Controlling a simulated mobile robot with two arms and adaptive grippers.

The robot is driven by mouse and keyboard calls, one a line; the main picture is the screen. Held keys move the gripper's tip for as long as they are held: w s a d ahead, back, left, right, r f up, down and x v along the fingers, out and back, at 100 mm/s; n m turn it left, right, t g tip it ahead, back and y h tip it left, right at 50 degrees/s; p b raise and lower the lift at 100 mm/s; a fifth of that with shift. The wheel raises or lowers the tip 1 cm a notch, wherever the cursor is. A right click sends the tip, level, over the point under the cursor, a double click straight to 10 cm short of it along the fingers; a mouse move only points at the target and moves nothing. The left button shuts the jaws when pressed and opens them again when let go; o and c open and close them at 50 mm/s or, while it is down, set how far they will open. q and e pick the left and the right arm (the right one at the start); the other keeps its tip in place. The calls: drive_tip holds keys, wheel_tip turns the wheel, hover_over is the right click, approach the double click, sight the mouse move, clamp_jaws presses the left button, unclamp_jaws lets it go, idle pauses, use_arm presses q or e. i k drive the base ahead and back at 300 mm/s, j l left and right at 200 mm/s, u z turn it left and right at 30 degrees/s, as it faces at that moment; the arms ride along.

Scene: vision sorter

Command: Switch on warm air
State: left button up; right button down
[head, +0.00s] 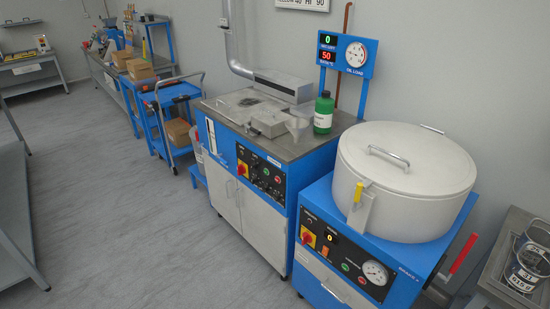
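A blue machine with a large white lidded drum (415,205) stands at the right. Its front panel has a red-and-yellow rotary switch (308,237), a small display reading 0 (331,239), an orange switch (324,252), a green button (345,267), a red button (361,279) and a round gauge (375,272). The blue cabinet to its left has another panel with a red-and-yellow switch (242,168), a green button (265,171), a red button (277,178) and dark knobs. The labels are too small to read, so I cannot tell which control is warm air. Neither gripper shows.
A green bottle (323,113) stands on the cabinet top, below a display (327,54) reading 0 and 50. A red lever (463,254) sticks out at the drum machine's right. A bucket (530,258) stands far right. A blue cart (172,110) is behind. The floor (120,220) at left is clear.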

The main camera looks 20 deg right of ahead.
sight(325, 251)
drive_tip(key=z, duration=1.1)
